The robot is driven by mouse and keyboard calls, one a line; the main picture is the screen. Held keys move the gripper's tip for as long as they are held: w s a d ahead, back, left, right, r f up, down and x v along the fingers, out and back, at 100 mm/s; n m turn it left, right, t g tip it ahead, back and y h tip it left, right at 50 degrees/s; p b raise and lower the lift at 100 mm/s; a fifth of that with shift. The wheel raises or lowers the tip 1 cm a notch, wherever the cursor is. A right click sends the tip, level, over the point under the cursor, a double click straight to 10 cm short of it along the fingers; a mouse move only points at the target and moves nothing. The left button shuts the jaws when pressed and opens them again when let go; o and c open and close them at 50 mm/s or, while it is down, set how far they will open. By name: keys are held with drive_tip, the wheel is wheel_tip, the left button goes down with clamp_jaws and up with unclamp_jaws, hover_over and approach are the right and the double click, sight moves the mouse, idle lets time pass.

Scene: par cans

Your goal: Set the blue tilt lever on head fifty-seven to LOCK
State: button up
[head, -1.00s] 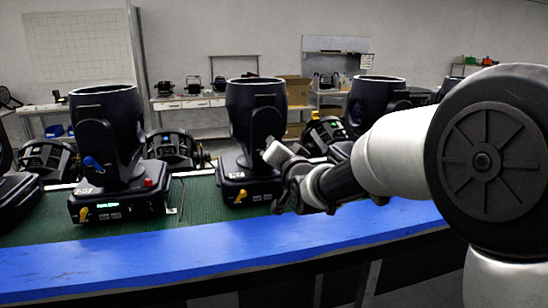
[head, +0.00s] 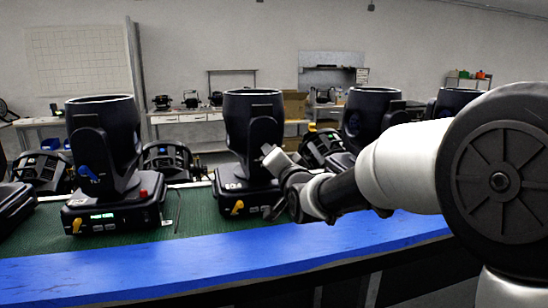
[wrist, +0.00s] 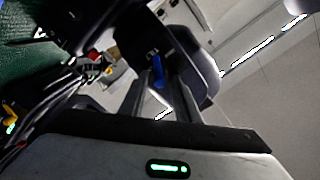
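Several black moving-head lamps stand in a row on the bench. My gripper (head: 275,160) is at the yoke of the middle lamp (head: 250,130) in the head view, and no blue lever shows on that lamp there. In the wrist view, a blue lever (wrist: 158,70) shows against a dark lamp head, just at the tips of my gripper (wrist: 160,88). The two fingers look apart, with a gap between them; whether they touch the lever is unclear. The lamp to the left has its own blue lever (head: 88,173). The number markings are too small to read.
Yellow levers sit on the bases of the left lamp (head: 77,226) and the middle lamp (head: 238,207). More lamps stand close on the right (head: 368,118). A blue strip (head: 200,255) runs along the bench's front edge. Smaller round fixtures (head: 168,160) stand behind.

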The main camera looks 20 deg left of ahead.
drive_tip(key=shift+d, duration=0.15)
drive_tip(key=v, duration=1.7)
drive_tip(key=shift+s+p, duration=0.15)
drive_tip(key=shift+p, duration=0.2)
drive_tip(key=s+d+f+g+h, duration=0.1)
drive_tip(key=s+d+f+h, duration=0.15)
drive_tip(key=d, duration=0.25)
drive_tip(key=s+d+f+n+g+h, duration=0.1)
drive_tip(key=d+h, duration=0.2)
drive_tip(key=d, duration=0.3)
drive_tip(key=s+d+f+g+h, duration=0.1)
drive_tip(key=d+f+h, duration=0.1)
drive_tip(key=d, duration=0.3)
drive_tip(key=s+d+f+n+g+h, duration=0.1)
drive_tip(key=s+d+f+g, duration=0.2)
drive_tip(key=s+d, duration=0.35)
drive_tip(key=s+d+f+n+g+h, duration=0.1)
drive_tip(key=s+d+f+g, duration=0.15)
drive_tip(key=s, duration=0.65)
wheel_tip(320, 180, up, 19)
drive_tip(key=s+g+p, duration=0.1)
drive_tip(key=p, duration=1.8)
drive_tip(key=shift+d, duration=0.25)
